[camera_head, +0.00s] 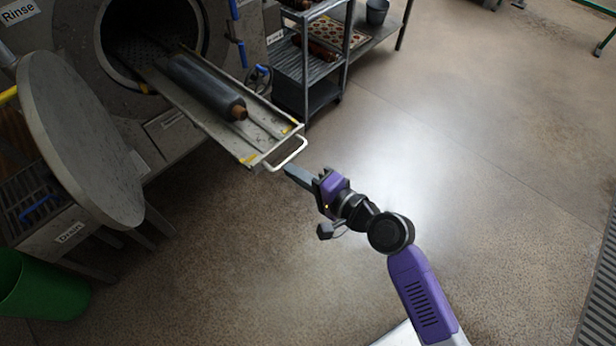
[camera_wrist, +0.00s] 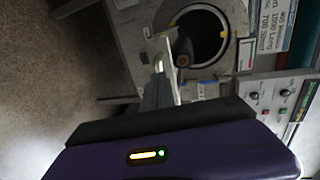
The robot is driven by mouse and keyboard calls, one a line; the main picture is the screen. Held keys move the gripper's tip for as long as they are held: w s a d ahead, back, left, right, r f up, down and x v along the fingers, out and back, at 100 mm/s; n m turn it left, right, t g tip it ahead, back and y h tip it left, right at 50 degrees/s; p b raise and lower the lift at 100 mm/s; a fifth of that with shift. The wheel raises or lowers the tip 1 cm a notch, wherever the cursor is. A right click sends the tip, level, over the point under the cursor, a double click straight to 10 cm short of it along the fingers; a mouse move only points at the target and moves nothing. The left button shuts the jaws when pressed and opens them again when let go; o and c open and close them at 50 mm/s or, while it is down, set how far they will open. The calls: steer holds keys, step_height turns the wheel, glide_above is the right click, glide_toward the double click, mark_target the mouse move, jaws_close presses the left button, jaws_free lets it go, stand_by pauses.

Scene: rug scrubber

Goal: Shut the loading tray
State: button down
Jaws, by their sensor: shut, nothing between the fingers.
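The loading tray (camera_head: 262,148) is a long grey metal tray with yellow marks, sticking out of the round opening of a machine. A white loop handle (camera_head: 290,156) is on its outer end. A dark roll (camera_head: 205,88) lies on the tray, its brown end facing out. My gripper (camera_head: 288,170) is shut and empty, its tips close to the handle. I cannot tell whether they touch it. In the wrist view the shut fingers (camera_wrist: 157,88) point at the tray's end, with the white handle (camera_wrist: 158,64) just past the tips.
The machine's round grey door (camera_head: 80,140) hangs open at the left. A green bin (camera_head: 35,288) stands below it. A metal shelf rack (camera_head: 315,55) stands right of the tray. The wrist view shows a control panel (camera_wrist: 275,105).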

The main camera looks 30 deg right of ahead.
steer(key=shift+w+a, duration=0.1)
steer(key=shift+w, duration=0.15)
